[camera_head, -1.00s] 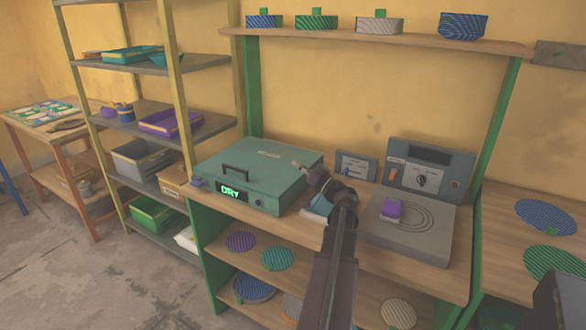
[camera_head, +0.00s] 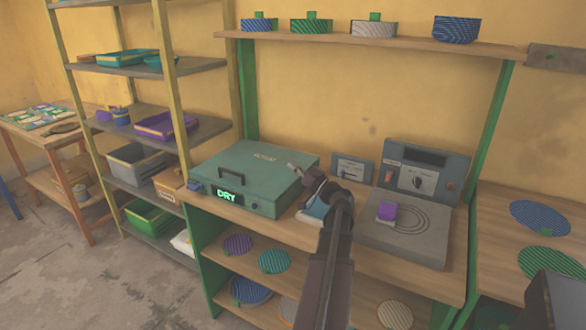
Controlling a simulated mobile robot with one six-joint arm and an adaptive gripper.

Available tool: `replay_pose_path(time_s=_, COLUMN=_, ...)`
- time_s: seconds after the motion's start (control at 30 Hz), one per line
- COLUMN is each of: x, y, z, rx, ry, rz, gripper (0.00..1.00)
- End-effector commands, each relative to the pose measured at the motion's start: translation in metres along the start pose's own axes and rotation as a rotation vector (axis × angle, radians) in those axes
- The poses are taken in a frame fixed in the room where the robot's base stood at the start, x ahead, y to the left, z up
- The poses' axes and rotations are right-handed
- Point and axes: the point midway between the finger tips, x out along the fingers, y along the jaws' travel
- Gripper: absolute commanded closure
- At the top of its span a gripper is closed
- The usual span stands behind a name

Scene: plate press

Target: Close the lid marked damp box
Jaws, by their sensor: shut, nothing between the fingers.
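A grey press plate (camera_head: 405,245) with a purple block (camera_head: 387,211) lies right of my arm. A control panel (camera_head: 428,175) and a small grey box (camera_head: 352,167) stand behind. A shelf (camera_head: 380,41) with round pots runs above. A blue-and-white item (camera_head: 313,213) is partly hidden by my arm.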

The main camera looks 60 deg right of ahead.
Motion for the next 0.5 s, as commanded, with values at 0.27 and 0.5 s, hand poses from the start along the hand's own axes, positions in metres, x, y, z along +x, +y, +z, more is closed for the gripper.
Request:
replay_pose_path(time_s=0.27, x=0.007, y=-0.008, z=-0.019, rx=0.0, ry=0.0, rz=-0.001, gripper=1.0)
replay_pose_path(time_s=0.5, x=0.006, y=-0.012, z=-0.028, rx=0.0, ry=0.0, rz=0.0, gripper=1.0)
